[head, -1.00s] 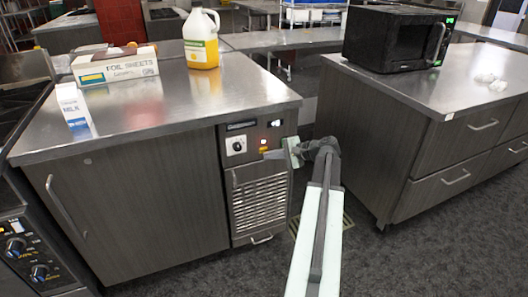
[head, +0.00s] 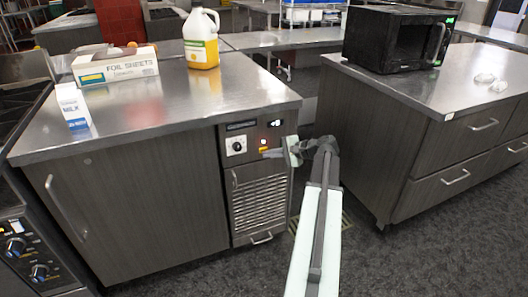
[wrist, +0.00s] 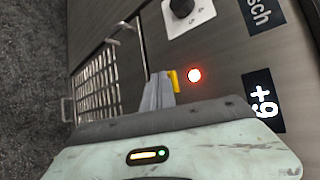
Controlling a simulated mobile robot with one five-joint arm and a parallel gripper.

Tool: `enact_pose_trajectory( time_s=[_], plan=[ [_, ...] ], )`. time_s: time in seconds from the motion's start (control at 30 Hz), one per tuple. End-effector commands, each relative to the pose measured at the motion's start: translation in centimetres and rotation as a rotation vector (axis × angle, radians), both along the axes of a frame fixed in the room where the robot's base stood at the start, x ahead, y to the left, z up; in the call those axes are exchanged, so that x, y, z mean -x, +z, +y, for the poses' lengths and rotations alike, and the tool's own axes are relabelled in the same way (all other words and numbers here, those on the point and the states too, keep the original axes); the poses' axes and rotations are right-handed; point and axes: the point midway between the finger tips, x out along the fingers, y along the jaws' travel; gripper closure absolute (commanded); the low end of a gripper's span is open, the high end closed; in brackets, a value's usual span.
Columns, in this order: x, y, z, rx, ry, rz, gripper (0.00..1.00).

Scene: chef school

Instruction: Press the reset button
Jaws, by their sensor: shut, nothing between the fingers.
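A control panel (head: 243,132) sits on the front of the metal-topped cabinet, at its upper right. It carries a round red-lit button or lamp (head: 263,141), a small yellow patch just below the lamp, and a dark knob (head: 236,146) on a white plate. In the wrist view the red light (wrist: 194,75) glows just right of my fingertips, with the yellow patch (wrist: 173,80) partly behind them. My gripper (head: 267,154) is shut and empty, its tips just below the red light. I cannot tell whether the tips touch the panel. No readable "reset" label shows.
A vented grille (head: 262,202) and handle lie below the panel. On the cabinet top stand a foil sheets box (head: 117,68), a milk carton (head: 73,106) and a yellow jug (head: 201,42). A drawer counter (head: 425,150) with a microwave (head: 395,40) stands to the right.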

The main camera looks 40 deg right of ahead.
Motion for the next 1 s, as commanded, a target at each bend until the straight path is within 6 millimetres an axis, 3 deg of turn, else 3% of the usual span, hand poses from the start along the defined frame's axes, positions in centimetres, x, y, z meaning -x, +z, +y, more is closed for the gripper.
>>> enact_pose_trajectory(
  time_s=[1.0],
  plan=[
    [-0.78,0.0,-0.33,0.0,0.0,0.0,1.0]
  ],
)
